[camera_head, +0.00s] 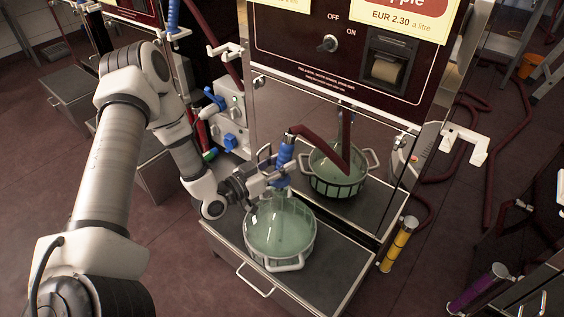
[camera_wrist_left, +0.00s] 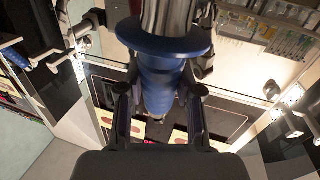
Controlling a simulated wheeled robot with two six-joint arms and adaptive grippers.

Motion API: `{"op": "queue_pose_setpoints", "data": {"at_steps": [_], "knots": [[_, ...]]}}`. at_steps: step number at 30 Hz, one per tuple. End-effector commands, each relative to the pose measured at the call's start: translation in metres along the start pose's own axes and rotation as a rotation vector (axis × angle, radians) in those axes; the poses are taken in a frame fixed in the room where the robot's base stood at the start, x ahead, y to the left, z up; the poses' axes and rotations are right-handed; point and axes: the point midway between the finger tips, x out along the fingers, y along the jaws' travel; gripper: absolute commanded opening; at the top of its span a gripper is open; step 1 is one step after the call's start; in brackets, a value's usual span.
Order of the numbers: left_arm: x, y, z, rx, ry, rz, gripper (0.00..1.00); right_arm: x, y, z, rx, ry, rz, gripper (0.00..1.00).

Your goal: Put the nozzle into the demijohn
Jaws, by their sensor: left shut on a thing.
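The demijohn (camera_head: 262,241) is pale green glass in a basket with white handles, upright on the grey shelf in the head view. The blue nozzle (camera_head: 285,157) is upright above its neck, with a dark red hose (camera_head: 318,138) at its top. My left gripper (camera_head: 275,176) is shut on the nozzle from the left. In the left wrist view the blue nozzle (camera_wrist_left: 160,82) stands between the two dark fingers of the gripper (camera_wrist_left: 160,108). A thin upright shape shows inside the glass; the gripper partly hides the neck, so I cannot tell how deep the spout sits. My right gripper is not in view.
A similar vessel (camera_head: 338,182) shows behind, perhaps a reflection. The pump's panel (camera_head: 345,60) rises behind the shelf (camera_head: 335,262). Another blue nozzle (camera_head: 214,101) hangs at the left. A yellow cylinder (camera_head: 398,244) stands right of the shelf. Red hoses (camera_head: 505,135) lie at the right.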

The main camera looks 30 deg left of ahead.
Motion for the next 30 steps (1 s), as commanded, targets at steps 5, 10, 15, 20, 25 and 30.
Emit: {"op": "queue_pose_setpoints", "data": {"at_steps": [5,10,15,20,25,30], "knots": [[0.000,-0.001,0.009,0.000,0.001,0.000,0.00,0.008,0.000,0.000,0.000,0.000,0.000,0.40],[0.000,-0.002,0.015,0.000,0.001,0.000,0.00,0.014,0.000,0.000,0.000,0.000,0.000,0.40],[0.000,-0.002,0.022,0.000,0.001,0.000,0.00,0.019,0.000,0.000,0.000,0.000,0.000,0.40],[0.000,-0.002,0.019,0.000,0.001,0.000,0.64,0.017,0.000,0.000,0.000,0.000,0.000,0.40],[0.000,-0.002,0.020,0.000,-0.001,0.000,0.64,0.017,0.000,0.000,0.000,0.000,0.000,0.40],[-0.009,-0.003,0.020,-0.003,0.000,-0.003,0.64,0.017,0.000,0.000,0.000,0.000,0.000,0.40]]}}
